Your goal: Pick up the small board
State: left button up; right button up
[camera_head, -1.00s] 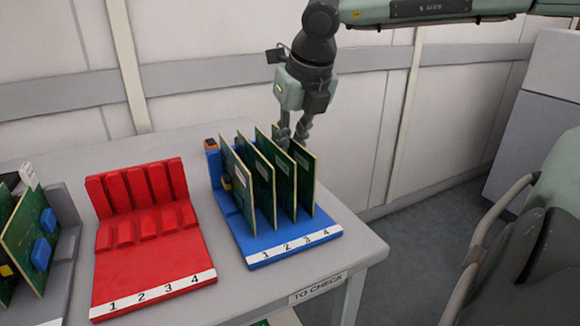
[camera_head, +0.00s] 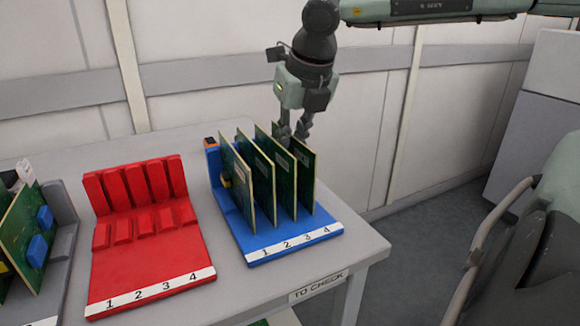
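Several green circuit boards stand upright in the blue rack (camera_head: 262,250), in slots numbered 1 to 4. The board in slot 1 (camera_head: 238,182) is nearest the left, and the board in slot 4 (camera_head: 303,180) is at the right. My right gripper (camera_head: 294,134) points down at the upper back edges of the boards in slots 3 and 4. Its fingertips are partly hidden behind these boards, so I cannot tell whether it grips one. My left gripper is out of view.
An empty red rack (camera_head: 150,262), also numbered 1 to 4, stands left of the blue one. A grey rack (camera_head: 62,235) with boards is at the left edge. The table (camera_head: 340,262) carries a "TO CHECK" label (camera_head: 318,286). A wall (camera_head: 215,40) stands behind.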

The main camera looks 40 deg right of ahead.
jog(key=shift+c, duration=0.6)
grip_shut()
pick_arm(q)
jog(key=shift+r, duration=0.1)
pick_arm(e)
jog(key=shift+r+p, duration=0.4)
jog(key=shift+p, duration=0.3)
jog(key=shift+r, duration=0.2)
pick_arm(q)
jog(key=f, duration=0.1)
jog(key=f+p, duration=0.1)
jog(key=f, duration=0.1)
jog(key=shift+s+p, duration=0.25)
jog(key=shift+p, duration=0.1)
pick_arm(e)
notch_tip(320, 180, up, 27)
jog(key=shift+r, duration=0.2)
jog(key=shift+f, duration=0.1)
